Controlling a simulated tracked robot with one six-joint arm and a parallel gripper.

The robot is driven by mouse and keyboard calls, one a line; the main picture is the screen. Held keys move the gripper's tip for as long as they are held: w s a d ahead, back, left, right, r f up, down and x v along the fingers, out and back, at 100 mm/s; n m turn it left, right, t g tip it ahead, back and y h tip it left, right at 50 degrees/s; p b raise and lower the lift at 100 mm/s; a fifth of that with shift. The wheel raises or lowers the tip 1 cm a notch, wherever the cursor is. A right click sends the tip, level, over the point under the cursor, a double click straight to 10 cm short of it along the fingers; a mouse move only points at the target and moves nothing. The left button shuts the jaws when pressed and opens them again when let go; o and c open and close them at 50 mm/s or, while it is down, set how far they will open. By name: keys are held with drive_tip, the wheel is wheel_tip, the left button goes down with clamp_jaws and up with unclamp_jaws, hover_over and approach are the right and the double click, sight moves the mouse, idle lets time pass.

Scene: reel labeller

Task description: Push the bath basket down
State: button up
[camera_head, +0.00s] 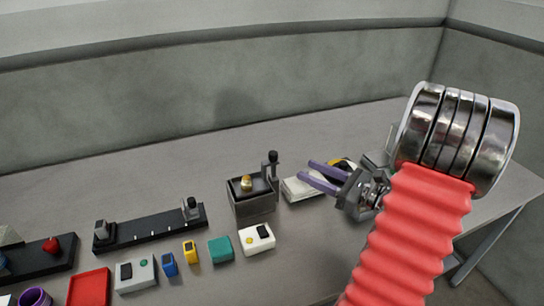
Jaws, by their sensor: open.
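A dark grey box that looks like the bath basket's bath (252,205) stands on the grey table near the middle of the view. A small yellow piece (247,183) sits in its dark top. A post with a black knob (272,157) rises at its back right corner. I cannot tell the basket apart from the box. My gripper (306,170) is open, its two purple fingers pointing left. It appears to the right of the post in the picture, apart from it, with nothing seen between the fingers.
A white device (300,189) with a yellow and black part lies partly behind my gripper. In front are a white box (256,238), a teal block (221,249), small yellow and blue devices, and a grey box (136,274). A black rail (150,230) lies left. The table's back is clear.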

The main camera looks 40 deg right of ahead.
sight(273, 156)
drive_tip(key=shift+w, duration=0.1)
drive_tip(key=x, duration=1.3)
drive_tip(key=shift+w+a, duration=0.2)
drive_tip(key=shift+w, duration=0.1)
drive_tip(key=shift+c, duration=0.2)
clamp_jaws()
